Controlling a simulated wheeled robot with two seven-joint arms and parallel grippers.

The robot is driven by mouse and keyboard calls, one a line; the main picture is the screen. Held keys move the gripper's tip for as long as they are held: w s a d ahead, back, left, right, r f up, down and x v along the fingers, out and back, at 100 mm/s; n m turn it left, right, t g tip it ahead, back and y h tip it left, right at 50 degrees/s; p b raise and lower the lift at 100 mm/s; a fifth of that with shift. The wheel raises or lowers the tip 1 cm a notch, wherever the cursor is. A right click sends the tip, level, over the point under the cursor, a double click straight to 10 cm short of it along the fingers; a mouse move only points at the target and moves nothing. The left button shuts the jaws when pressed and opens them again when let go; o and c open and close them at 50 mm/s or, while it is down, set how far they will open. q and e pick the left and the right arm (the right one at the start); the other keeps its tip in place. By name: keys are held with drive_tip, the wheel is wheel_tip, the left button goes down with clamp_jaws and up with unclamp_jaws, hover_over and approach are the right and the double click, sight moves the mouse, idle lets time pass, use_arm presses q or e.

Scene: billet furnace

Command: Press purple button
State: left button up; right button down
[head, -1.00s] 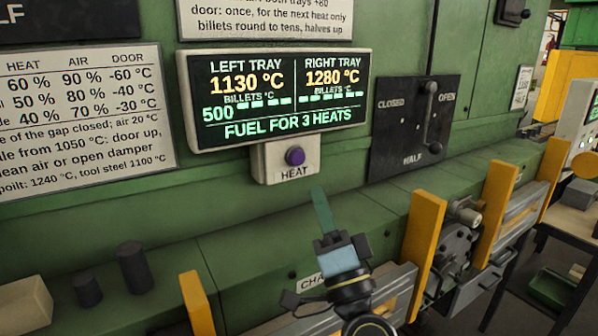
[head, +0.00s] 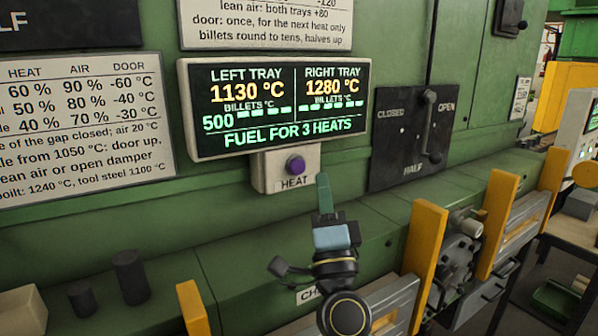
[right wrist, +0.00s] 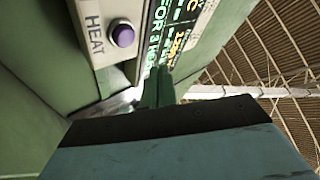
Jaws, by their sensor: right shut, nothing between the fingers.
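The purple button (head: 295,165) is on a pale box labelled HEAT (head: 290,183), under the display on the green furnace wall. It also shows in the right wrist view (right wrist: 123,35), up and to the left of the fingers. My right gripper (head: 323,180) is shut and empty, its green fingers pointing up. In the head view its tips are just right of and slightly below the button, apart from it in the picture. The fingers also show in the right wrist view (right wrist: 158,80). My left gripper is not in view.
The display (head: 278,105) reads left tray 1130 °C, right tray 1280 °C and fuel for 3 heats. A black lever panel (head: 410,135) is to the right. Yellow posts (head: 425,255) stand in front of the ledge. Two dark cylinders (head: 130,277) stand at lower left.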

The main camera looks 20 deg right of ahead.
sight(297, 167)
drive_tip(key=shift+w+a+b, duration=0.2)
drive_tip(key=shift+w, duration=0.95)
drive_tip(key=shift+w+a+b, duration=0.15)
drive_tip(key=shift+w+b, duration=0.05)
drive_tip(key=shift+w, duration=0.9)
drive_tip(key=shift+w, duration=0.15)
drive_tip(key=shift+w, duration=0.3)
drive_tip(key=shift+w+a, duration=0.1)
drive_tip(key=shift+w, duration=0.25)
idle(0.8)
idle(0.3)
drive_tip(key=shift+s+p, duration=0.3)
drive_tip(key=shift+s, duration=0.5)
